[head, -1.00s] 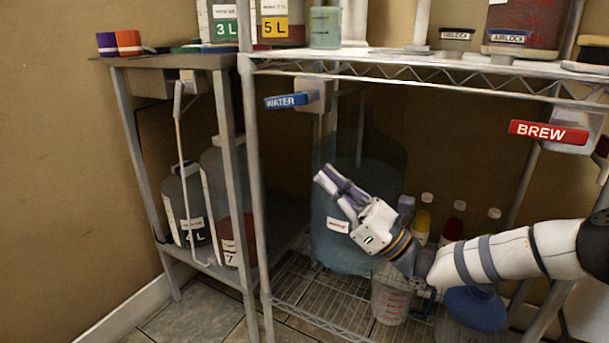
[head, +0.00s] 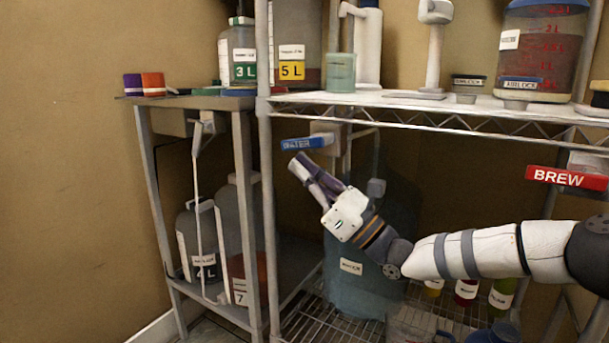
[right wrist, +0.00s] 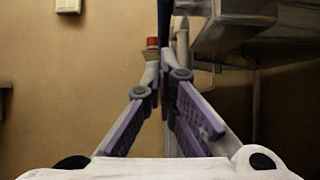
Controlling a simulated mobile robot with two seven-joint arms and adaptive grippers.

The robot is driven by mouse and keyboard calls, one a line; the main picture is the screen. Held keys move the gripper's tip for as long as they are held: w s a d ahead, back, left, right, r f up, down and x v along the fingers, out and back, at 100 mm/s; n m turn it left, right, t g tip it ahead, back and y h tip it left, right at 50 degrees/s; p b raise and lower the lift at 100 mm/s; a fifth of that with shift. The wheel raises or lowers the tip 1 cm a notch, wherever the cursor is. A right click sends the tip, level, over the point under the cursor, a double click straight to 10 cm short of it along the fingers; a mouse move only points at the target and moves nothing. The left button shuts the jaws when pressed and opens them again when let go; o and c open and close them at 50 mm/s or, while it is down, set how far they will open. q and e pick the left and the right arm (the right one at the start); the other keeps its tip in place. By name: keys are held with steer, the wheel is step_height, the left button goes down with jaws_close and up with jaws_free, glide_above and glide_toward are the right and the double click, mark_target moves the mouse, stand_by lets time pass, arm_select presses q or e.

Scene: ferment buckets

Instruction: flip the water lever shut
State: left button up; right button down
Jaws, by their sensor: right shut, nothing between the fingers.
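The blue WATER lever (head: 303,143) juts out to the left from its grey valve block (head: 326,131) under the front edge of the wire shelf. Its blue end also shows in the right wrist view (right wrist: 165,22), straight beyond the fingertips. My right gripper (head: 297,161) is shut and empty, its purple-padded fingers pointing up and left just below the lever. In the wrist view its fingertips (right wrist: 163,72) are together. I cannot tell whether they touch the lever. My left gripper is not in view.
The red BREW lever (head: 567,178) is at the right under the same shelf. A large blue-tinted jug (head: 352,290) stands behind and below my right gripper. A grey side table (head: 190,102) stands at left. Several labelled containers stand on the shelf above.

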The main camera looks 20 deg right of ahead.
steer(key=shift+w+a+r+t+y+b, duration=0.2)
steer(key=shift+w+r+b, duration=0.05)
steer(key=shift+r+b, duration=0.25)
steer(key=shift+w+a+r+t+y+b, duration=0.15)
steer(key=shift+w+r+t+y+b, duration=0.15)
steer(key=shift+b, duration=0.2)
